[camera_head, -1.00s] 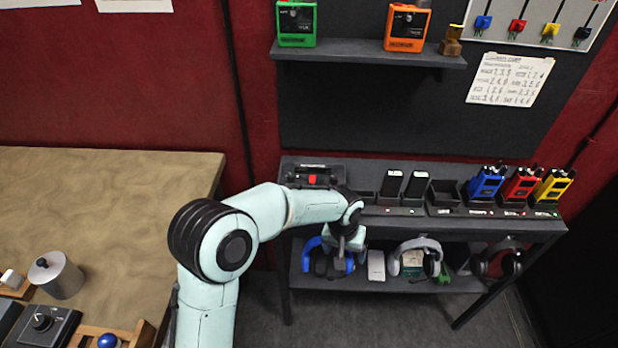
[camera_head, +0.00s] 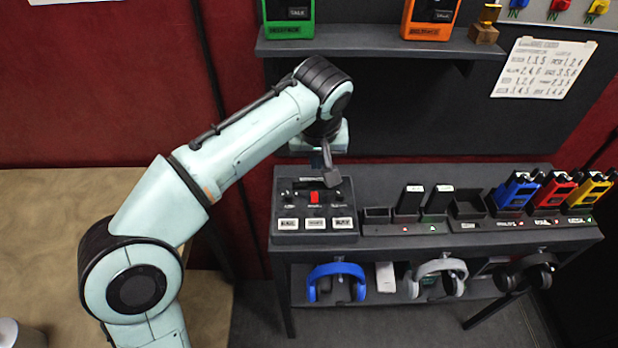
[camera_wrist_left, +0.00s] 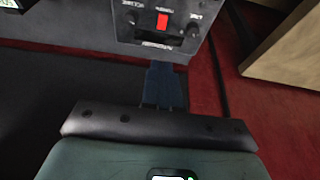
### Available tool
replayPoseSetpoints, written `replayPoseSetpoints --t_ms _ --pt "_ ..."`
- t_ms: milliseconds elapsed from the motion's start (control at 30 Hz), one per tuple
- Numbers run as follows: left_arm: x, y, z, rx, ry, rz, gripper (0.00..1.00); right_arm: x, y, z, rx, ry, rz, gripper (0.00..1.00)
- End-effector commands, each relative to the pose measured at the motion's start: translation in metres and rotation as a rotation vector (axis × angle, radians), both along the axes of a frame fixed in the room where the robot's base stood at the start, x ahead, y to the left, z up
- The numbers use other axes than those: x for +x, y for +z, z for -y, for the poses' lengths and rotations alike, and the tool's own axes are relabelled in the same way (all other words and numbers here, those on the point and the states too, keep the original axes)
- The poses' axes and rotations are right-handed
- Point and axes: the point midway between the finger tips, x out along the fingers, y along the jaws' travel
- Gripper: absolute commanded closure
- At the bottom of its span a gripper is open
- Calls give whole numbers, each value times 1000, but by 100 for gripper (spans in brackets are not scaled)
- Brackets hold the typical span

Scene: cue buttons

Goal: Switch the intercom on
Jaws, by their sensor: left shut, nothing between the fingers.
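A dark control box, which I take to be the intercom (camera_head: 314,214), sits at the left end of the dark shelf table. It has a red switch (camera_head: 314,197) in the middle, dark knobs on either side, and several white labels along the front. The red switch also shows at the top of the left wrist view (camera_wrist_left: 162,20). My left gripper (camera_head: 332,176) is shut and empty, pointing down near the back of the box, close to the switch. In the wrist view its fingers (camera_wrist_left: 163,88) lie below the switch, apart from it. My right gripper is not in view.
Chargers with black handsets (camera_head: 409,200) and blue, red and yellow radios (camera_head: 517,190) stand right of the box. Headphones (camera_head: 337,282) hang below. A shelf (camera_head: 380,42) with green and orange units is above. A tan table (camera_head: 60,215) is at left.

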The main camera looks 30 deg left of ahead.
Motion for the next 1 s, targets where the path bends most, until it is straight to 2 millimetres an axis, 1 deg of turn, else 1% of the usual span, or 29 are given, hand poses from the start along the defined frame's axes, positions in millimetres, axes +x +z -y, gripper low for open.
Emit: replayPoseSetpoints --t_ms 400,533,667,1000 --pt "-1 1 -1 0 3 1 100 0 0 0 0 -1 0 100" --pt "2 -7 -2 0 3 0 100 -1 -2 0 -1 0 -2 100" --pt "6 -26 -6 1 5 -3 100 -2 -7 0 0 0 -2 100" --pt "27 -94 -18 1 4 -3 100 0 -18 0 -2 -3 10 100"
